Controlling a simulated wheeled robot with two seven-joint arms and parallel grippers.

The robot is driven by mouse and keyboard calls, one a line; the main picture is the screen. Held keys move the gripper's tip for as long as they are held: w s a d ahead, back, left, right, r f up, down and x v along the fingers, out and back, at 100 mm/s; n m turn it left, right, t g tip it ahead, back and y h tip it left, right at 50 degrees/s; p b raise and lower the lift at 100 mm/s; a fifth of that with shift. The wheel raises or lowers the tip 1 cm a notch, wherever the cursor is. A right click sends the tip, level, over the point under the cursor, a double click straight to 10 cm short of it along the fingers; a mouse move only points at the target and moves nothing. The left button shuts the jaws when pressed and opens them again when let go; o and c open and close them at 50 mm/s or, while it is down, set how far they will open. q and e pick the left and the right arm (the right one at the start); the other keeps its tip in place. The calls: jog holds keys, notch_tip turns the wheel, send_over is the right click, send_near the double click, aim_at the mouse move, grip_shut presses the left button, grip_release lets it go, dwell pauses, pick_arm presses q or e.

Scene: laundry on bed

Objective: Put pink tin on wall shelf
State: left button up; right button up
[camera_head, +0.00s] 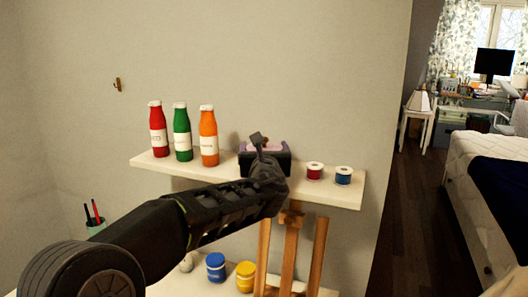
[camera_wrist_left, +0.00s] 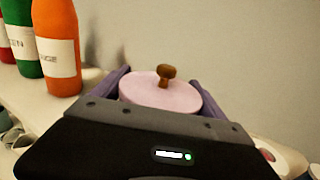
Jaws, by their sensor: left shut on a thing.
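The pink tin (camera_wrist_left: 160,95) has a round pink lid with a brown knob. In the left wrist view it sits between the two fingers of my left gripper (camera_wrist_left: 162,88), which is shut on it. In the head view my left gripper (camera_head: 264,149) is at the wall shelf (camera_head: 224,178), between the orange bottle and the small red jar. Only a little of the pink tin (camera_head: 270,148) shows there behind the gripper. Its base is hidden, so I cannot tell whether it touches the shelf. My right gripper is not in view.
Red (camera_head: 158,130), green (camera_head: 182,133) and orange (camera_head: 208,136) bottles stand on the shelf's left part. A red jar (camera_head: 314,171) and a blue jar (camera_head: 343,175) stand at its right. Below are blue (camera_head: 216,267) and yellow (camera_head: 246,277) jars and a wooden easel (camera_head: 291,250).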

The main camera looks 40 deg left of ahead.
pick_arm(q)
jog(key=o, duration=1.5)
jog(key=shift+f, duration=0.1)
jog(key=shift+s, duration=0.1)
jog(key=b+v, duration=0.2)
jog(key=v, duration=1)
